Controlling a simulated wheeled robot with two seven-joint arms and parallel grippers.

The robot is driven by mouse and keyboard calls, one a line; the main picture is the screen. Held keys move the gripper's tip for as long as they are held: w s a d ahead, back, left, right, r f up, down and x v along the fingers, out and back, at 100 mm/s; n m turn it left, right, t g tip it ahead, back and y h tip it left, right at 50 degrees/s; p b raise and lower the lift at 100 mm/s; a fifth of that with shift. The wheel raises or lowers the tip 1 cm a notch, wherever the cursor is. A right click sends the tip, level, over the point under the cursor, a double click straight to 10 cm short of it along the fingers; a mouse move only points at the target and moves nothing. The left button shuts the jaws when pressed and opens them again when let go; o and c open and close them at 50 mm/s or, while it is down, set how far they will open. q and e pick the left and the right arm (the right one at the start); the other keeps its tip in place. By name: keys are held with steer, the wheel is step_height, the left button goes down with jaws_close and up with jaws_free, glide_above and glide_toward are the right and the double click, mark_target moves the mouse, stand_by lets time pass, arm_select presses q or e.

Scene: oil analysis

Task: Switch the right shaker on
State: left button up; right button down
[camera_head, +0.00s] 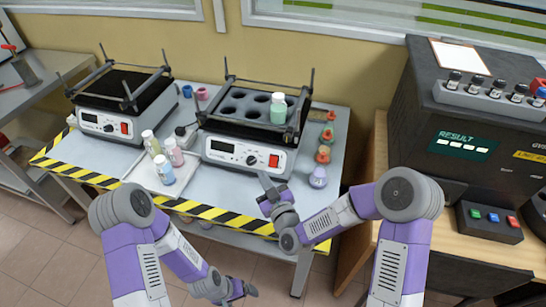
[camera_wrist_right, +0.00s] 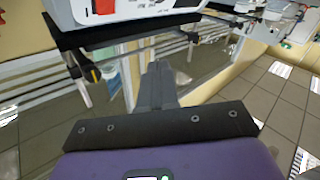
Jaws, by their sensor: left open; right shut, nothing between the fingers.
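The right shaker (camera_head: 225,146) stands on the grey table with a white front panel, a dial and a red switch (camera_head: 273,161) at its right end. A bottle with green contents (camera_head: 278,108) sits in its rack. My right gripper (camera_head: 266,182) is shut and empty, just in front of and below the red switch, apparently apart from it. In the right wrist view the shut fingers (camera_wrist_right: 158,75) point toward the shaker's underside, and the red switch (camera_wrist_right: 104,6) shows at the top edge. My left gripper (camera_head: 245,289) is open and empty, low in front of the table.
The left shaker (camera_head: 100,124) stands at the table's left with its own red switch. Several bottles, such as a white one (camera_head: 151,143), stand between the shakers. A purple-topped flask (camera_head: 318,177) stands right of the right shaker. A black analyser (camera_head: 440,120) fills the right side.

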mark_target(273, 164)
steer(key=shift+w+d+f+b, duration=0.35)
steer(key=shift+w+d+f, duration=0.15)
steer(key=shift+w, duration=0.8)
steer(key=shift+w+d+f+b, duration=0.35)
steer(key=shift+w+f, duration=0.2)
steer(key=shift+w, duration=0.8)
steer(key=shift+w+d+f+b, duration=0.35)
steer(key=shift+w+d+f, duration=0.15)
steer(key=shift+w, duration=0.8)
steer(key=shift+a, duration=0.1)
steer(key=shift+w+f+b, duration=0.15)
steer(key=shift+w+b, duration=0.25)
steer(key=shift+b, duration=0.15)
